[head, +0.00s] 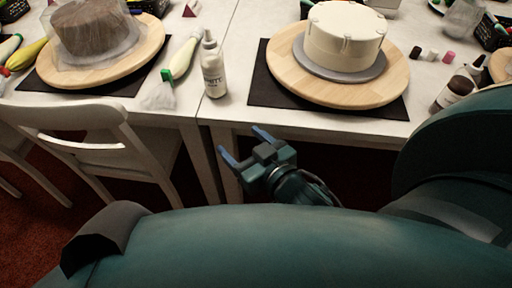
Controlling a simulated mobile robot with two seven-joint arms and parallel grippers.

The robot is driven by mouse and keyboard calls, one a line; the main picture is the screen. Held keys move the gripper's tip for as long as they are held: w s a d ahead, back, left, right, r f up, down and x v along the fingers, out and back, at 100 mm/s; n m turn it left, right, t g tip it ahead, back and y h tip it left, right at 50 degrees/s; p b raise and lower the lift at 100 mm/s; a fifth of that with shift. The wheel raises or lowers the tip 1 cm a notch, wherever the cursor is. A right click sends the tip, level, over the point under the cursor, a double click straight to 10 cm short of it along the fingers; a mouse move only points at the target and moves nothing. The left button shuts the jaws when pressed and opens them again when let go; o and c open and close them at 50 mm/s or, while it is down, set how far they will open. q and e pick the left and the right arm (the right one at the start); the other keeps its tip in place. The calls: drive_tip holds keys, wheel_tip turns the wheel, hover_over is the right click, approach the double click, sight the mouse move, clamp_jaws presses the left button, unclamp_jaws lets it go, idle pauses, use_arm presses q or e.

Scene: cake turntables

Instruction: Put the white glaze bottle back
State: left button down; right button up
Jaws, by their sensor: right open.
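A white bottle (213,75) with a pale nozzle and dark lettering, which looks like the white glaze bottle, stands upright on the table near the front edge, between the two black mats. My right gripper (243,143) is open and empty. It is in front of the table edge, nearer to me than the bottle and a little to its right, with its blue fingers apart and pointing towards the table. It does not touch the bottle. My left gripper is not in view.
A white cake (345,35) stands on a wooden turntable (390,85) at right; a brown wrapped cake (92,30) stands on another at left. A dark bottle (455,92) is at far right. A white chair (75,140) stands at left.

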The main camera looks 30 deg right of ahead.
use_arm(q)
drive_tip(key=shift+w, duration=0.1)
use_arm(e)
drive_tip(key=s+f+g+y, duration=0.1)
drive_tip(key=s, duration=0.6)
drive_tip(key=shift+s+f+n+y, duration=0.15)
drive_tip(key=shift+s+n+y, duration=0.15)
drive_tip(key=shift+s, duration=0.1)
use_arm(q)
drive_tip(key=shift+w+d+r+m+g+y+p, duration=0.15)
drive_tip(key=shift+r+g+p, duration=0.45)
drive_tip(key=shift+p, duration=2.45)
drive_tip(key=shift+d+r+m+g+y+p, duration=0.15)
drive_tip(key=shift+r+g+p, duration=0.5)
drive_tip(key=shift+p, duration=2.35)
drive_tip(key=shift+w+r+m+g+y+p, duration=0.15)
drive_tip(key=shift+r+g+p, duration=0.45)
drive_tip(key=shift+p, duration=2.45)
use_arm(e)
drive_tip(key=shift+w+a+r+n+g+h, duration=0.15)
drive_tip(key=shift+r+n+g+h, duration=0.1)
drive_tip(key=shift+r+g, duration=0.7)
drive_tip(key=shift+w+a+r+n+g+h, duration=0.15)
drive_tip(key=shift+r+g+h, duration=0.1)
drive_tip(key=shift+r+g, duration=0.7)
